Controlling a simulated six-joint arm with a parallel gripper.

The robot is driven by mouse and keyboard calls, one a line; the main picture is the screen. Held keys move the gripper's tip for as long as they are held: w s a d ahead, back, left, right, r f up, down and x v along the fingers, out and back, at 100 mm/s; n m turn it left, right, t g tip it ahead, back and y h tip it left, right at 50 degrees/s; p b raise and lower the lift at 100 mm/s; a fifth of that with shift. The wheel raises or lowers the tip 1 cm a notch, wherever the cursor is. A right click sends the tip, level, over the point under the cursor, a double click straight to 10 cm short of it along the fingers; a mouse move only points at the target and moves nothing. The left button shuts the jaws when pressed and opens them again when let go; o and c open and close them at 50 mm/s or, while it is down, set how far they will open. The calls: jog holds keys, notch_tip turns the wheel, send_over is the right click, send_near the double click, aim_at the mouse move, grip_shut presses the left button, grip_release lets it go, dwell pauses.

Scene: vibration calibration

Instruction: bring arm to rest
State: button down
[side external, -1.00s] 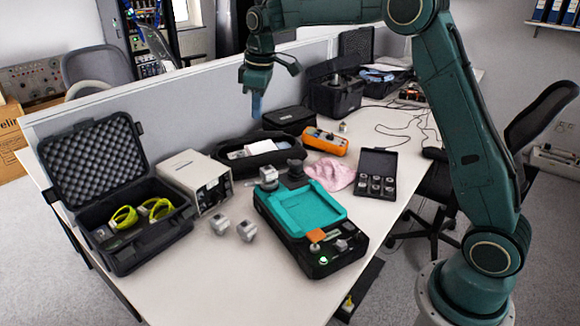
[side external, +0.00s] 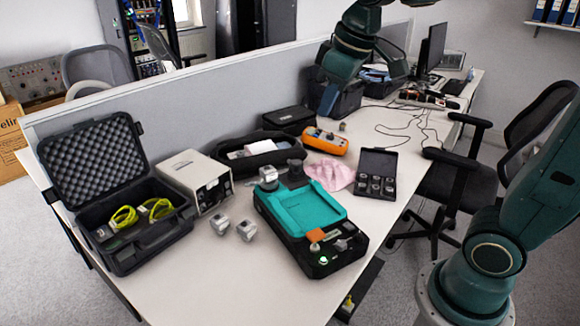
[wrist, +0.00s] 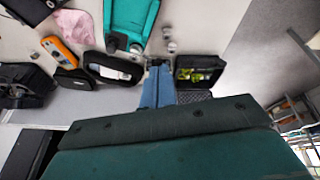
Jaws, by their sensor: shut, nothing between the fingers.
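My gripper (side external: 328,102) hangs at the back of the table, in front of the grey partition and near the black case there. Its blue fingers point down, together and empty. The fingers also show in the wrist view (wrist: 157,68), above the table. The black calibrator unit (side external: 318,262) with a teal tray top (side external: 302,208) lies on the table, well apart from the gripper. A grey cube-like sensor (side external: 268,176) sits at its back left end. Two more grey cubes, one left (side external: 220,225) and one right (side external: 246,230), lie beside the unit.
An open black case (side external: 150,240) with yellow-green items stands at left, beside a beige box (side external: 196,178). An orange meter (side external: 325,141), a pink cloth (side external: 330,174) and a small open case of weights (side external: 376,163) lie behind the unit. The partition (side external: 190,107) runs along the back.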

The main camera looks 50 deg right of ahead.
jog(key=s+a+f+m+t, duration=0.1)
jog(key=s+f, duration=0.4)
jog(key=s, duration=0.9)
jog(key=shift+s+a+f+m+t, duration=0.2)
jog(key=shift+s+f+m+t, duration=0.15)
jog(key=shift+m, duration=0.45)
